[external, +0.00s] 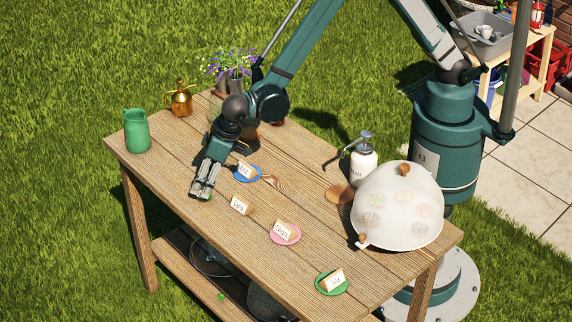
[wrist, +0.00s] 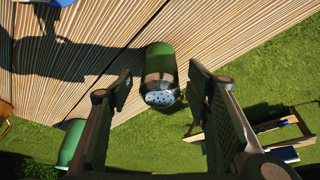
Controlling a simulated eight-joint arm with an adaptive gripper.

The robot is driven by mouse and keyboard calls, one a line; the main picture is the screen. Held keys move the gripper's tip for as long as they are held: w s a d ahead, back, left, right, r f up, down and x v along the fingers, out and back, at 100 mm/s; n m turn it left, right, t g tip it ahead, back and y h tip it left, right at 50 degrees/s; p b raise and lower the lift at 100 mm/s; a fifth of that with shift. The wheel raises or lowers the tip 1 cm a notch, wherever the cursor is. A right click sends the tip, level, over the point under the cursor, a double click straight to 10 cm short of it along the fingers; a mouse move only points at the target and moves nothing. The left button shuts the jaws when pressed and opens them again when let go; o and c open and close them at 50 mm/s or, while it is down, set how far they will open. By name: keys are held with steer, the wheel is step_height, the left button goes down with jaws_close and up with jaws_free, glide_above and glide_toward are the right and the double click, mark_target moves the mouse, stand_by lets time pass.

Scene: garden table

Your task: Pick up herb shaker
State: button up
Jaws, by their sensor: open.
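The herb shaker (wrist: 159,62) shows in the wrist view as a green body with a metal, perforated top. It stands near the table's edge. My gripper (wrist: 161,86) is open, with one finger on each side of the shaker in the picture and visible gaps between. I cannot tell how far above or around it the fingers are. In the external view my gripper (external: 202,190) points down over the table's near-left edge. The shaker is not visible there, probably hidden behind the gripper.
A green pitcher (external: 137,132) and a brass watering can (external: 180,99) stand at the table's left end. A blue plate (external: 250,177) with a name card lies right of my gripper. A mesh dome (external: 398,205) and a white pump bottle (external: 364,163) are farther right.

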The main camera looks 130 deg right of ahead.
steer(key=shift+w+d+f, duration=0.1)
steer(key=shift+f, duration=0.3)
steer(key=shift+c, duration=0.5)
steer(key=c, duration=0.9)
